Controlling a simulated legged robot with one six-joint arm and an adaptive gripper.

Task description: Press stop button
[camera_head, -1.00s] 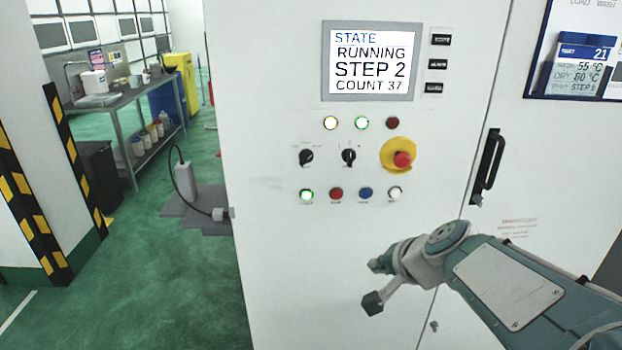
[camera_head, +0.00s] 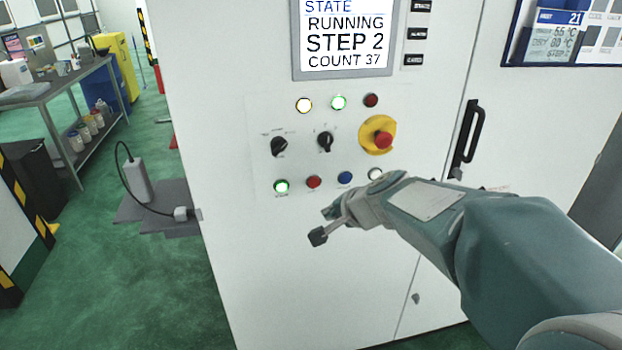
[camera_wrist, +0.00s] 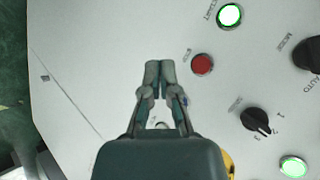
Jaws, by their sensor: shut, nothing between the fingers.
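The red stop button (camera_head: 313,182) is in the bottom row of the white cabinet's panel, between a lit green button (camera_head: 281,187) and a blue button (camera_head: 345,178). My gripper (camera_head: 327,212) is just below this row in the head view, apart from the buttons in the picture. In the wrist view the red button (camera_wrist: 202,65) is to the right of my gripper's closed fingertips (camera_wrist: 158,68). The fingers are together and empty. The gap between fingertips and panel is hard to tell. The screen (camera_head: 345,40) reads RUNNING, STEP 2, COUNT 37.
A red mushroom button on a yellow base (camera_head: 383,140) is above right. Two black selector knobs (camera_head: 302,143) sit above the bottom row. A white button (camera_head: 375,174) is close to my arm. A black door handle (camera_head: 468,135) is farther right. The lower cabinet front is clear.

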